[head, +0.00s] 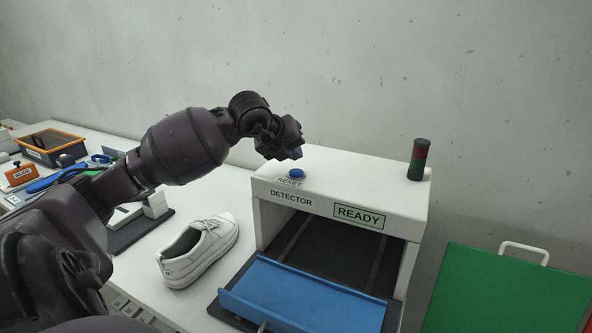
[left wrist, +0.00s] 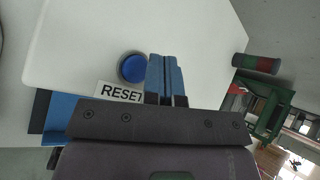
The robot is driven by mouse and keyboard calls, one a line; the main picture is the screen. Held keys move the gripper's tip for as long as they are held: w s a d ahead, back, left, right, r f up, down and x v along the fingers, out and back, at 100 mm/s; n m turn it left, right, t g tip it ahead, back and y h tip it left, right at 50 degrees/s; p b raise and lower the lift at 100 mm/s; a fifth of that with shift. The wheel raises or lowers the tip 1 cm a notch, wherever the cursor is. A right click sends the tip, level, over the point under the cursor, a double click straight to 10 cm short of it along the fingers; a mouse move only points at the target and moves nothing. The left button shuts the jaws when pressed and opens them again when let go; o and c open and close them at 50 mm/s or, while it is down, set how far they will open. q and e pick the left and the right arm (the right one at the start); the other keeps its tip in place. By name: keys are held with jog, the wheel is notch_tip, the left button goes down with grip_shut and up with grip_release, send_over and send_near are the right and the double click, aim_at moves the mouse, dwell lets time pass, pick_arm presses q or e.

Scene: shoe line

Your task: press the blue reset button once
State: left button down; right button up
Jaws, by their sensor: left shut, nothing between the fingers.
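The blue reset button (head: 296,174) sits on top of the white detector box (head: 350,180), behind its RESET label (head: 289,183). In the left wrist view the round button (left wrist: 132,68) shows just left of my fingertips, with the RESET label (left wrist: 120,92) below it. My left gripper (head: 297,153) is shut and empty, with its fingertips above the box top near the button. In the left wrist view the closed blue fingers of my left gripper (left wrist: 166,64) lie beside the button; whether they touch anything cannot be told. My right gripper is not in view.
A signal tower (head: 418,160) stands at the box's right rear. A READY sign (head: 359,216) is on the front, above an opening with a blue flap (head: 300,297). A white shoe (head: 199,250) lies left of the box. A green panel (head: 505,290) is at right.

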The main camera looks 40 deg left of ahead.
aim_at(294, 171)
pick_arm(q)
notch_tip(294, 171, up, 3)
jog(key=shift+f+p, duration=0.2)
jog(key=shift+p, duration=0.2)
jog(key=shift+r+p, duration=0.3)
jog(key=shift+r, duration=0.45)
